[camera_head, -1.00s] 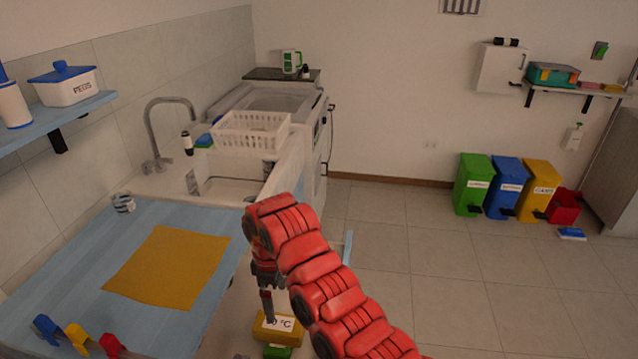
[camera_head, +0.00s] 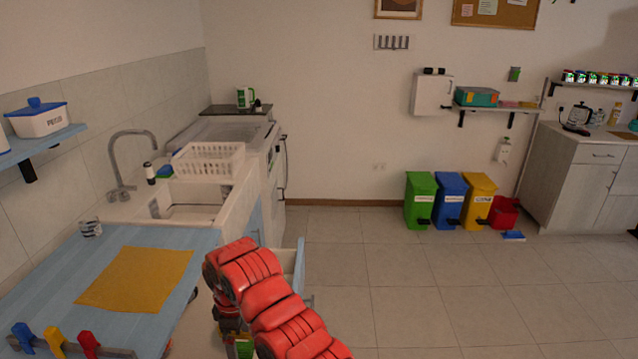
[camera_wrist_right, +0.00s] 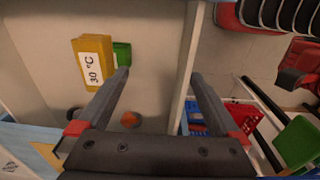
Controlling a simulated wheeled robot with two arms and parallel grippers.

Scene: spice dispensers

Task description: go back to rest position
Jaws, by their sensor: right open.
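My right arm, with red links, comes in from the bottom of the head view and reaches down beside the blue counter. Its gripper (camera_wrist_right: 158,75) shows in the right wrist view with its two dark fingers spread apart and nothing between them. A yellow block labelled "30 °C" (camera_wrist_right: 92,65) and a green block (camera_wrist_right: 122,53) lie beyond the left finger, apart from it, on a pale surface beside a white panel (camera_wrist_right: 190,60). In the head view the gripper is mostly hidden behind the arm links. My left gripper is in neither view.
The blue counter (camera_head: 55,285) holds a yellow cloth (camera_head: 137,280), with coloured hooks (camera_head: 55,340) at its front. A sink with a white basket (camera_head: 208,160) stands behind. Coloured bins (camera_head: 450,200) line the back wall. The tiled floor (camera_head: 420,290) to the right is clear.

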